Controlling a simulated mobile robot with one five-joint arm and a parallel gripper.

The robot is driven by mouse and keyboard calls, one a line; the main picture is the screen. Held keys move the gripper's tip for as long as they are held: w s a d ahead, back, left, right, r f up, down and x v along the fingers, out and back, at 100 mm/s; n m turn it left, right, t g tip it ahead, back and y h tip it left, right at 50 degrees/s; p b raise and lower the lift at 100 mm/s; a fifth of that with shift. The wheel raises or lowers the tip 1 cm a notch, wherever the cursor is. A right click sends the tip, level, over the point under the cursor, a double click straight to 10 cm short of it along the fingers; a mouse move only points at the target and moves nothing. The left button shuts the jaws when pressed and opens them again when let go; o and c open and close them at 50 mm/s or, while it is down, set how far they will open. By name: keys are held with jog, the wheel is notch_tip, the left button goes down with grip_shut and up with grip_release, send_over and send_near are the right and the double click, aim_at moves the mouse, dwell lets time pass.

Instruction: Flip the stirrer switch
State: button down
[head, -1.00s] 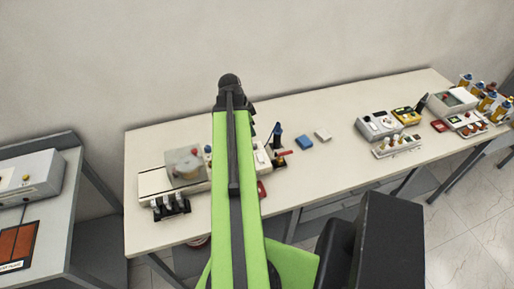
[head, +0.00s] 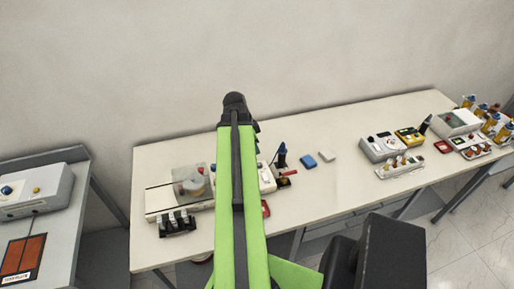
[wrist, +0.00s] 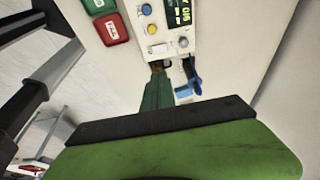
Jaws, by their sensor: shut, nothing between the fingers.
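My gripper (wrist: 157,72) shows in the wrist view as a narrow dark green shape narrowing to a brownish tip; it looks shut and holds nothing. Its tip is close to the lower edge of a white instrument panel (wrist: 170,28). The panel has a blue button (wrist: 146,10), a yellow button (wrist: 153,30), a small white switch-like part (wrist: 158,48), a grey knob (wrist: 184,42) and a lit display (wrist: 179,13). I cannot tell which part is the stirrer switch, or whether the tip touches the panel. In the head view my arm hides the gripper and much of this instrument.
A blue part (wrist: 188,87) stands right beside the gripper. The table's middle is mostly clear.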

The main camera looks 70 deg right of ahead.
jog(key=p+v, duration=0.3)
jog(key=v, duration=0.1)
jog(key=shift+w+r, duration=0.1)
jog(key=shift+r, duration=0.15)
